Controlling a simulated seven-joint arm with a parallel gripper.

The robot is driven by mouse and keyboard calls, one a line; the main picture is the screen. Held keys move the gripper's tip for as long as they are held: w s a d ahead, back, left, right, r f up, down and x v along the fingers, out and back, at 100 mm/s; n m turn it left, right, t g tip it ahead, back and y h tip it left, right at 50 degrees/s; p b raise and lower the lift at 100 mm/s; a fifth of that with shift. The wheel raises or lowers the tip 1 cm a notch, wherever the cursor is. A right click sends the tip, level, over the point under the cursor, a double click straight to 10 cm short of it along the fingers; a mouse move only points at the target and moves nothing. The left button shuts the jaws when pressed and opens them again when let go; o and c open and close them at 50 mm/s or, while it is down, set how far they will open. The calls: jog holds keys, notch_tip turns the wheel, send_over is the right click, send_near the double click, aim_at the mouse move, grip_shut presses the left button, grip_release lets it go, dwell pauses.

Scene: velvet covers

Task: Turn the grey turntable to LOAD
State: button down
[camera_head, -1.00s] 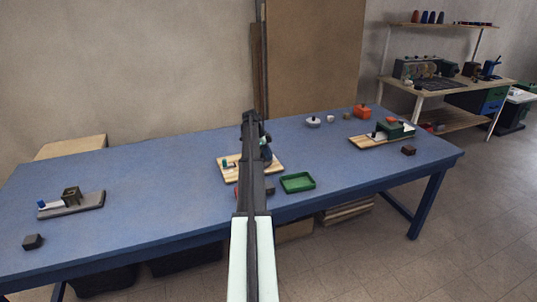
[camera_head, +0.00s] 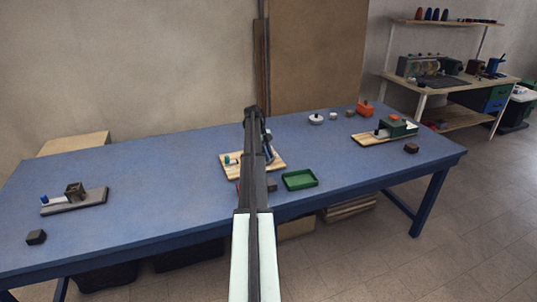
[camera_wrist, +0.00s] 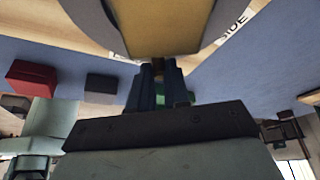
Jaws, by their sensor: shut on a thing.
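In the wrist view the grey turntable (camera_wrist: 85,14) fills the top edge, with a large tan rounded part in front of its middle. White labels stand on the pale wooden board beside it; one reads "SIDE" (camera_wrist: 233,32), the other is mostly hidden. My gripper (camera_wrist: 158,72) has its dark fingers closed on a small brown piece just below the tan part. I cannot tell how that piece joins the turntable. In the head view my arm covers most of the turntable's wooden board (camera_head: 232,170), and the turntable's setting cannot be read.
A green tray (camera_head: 300,180) lies just right of the board on the blue table (camera_head: 150,190). Another board (camera_head: 370,139) with a green block is at the right. A grey fixture (camera_head: 90,203) and a dark block (camera_head: 36,237) are at the left. Between them the table is clear.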

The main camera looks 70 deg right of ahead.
jog(key=shift+w+a+m+t+y, duration=0.1)
jog(key=shift+w+a+m+y, duration=0.2)
jog(key=shift+m, duration=0.45)
jog(key=shift+w+a+m+t+y, duration=0.15)
jog(key=shift+a+m+y, duration=0.2)
jog(key=shift+m, duration=0.45)
jog(key=shift+w+a+m+t+y, duration=0.1)
jog(key=shift+w+a+m+y, duration=0.2)
jog(key=shift+m, duration=0.45)
jog(key=shift+a+m, duration=0.2)
jog(key=shift+m, duration=0.1)
jog(key=c, duration=1.1)
grip_release()
jog(key=shift+r, duration=0.1)
jog(key=v, duration=0.7)
jog(key=shift+w+d+r, duration=0.1)
jog(key=shift+r, duration=0.05)
